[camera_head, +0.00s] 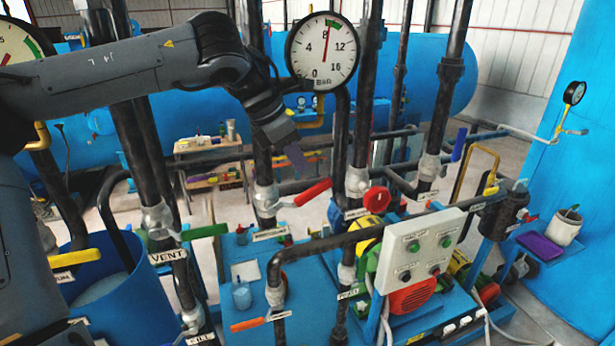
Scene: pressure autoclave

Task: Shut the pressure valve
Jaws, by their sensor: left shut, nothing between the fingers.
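My left gripper (297,158) reaches in from the left, pointing down, shut and empty. It is above a valve with a red lever handle (312,192), which slants up to the right from its grey valve body (265,197) on a dark vertical pipe. The gripper appears apart from the handle. A white label (271,233) sits below this valve, but its text is too small to read, so I cannot be sure this is the pressure valve. A round red knob (376,199) is to the right. A round pressure gauge (322,52) stands behind. My right gripper is not in view.
A green-handled valve (204,231) labelled VENT, an orange handle (247,324) and a blue handle (458,145) are on nearby pipes. A grey control box (419,255) stands at right. Dark vertical pipes crowd the space around the gripper.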

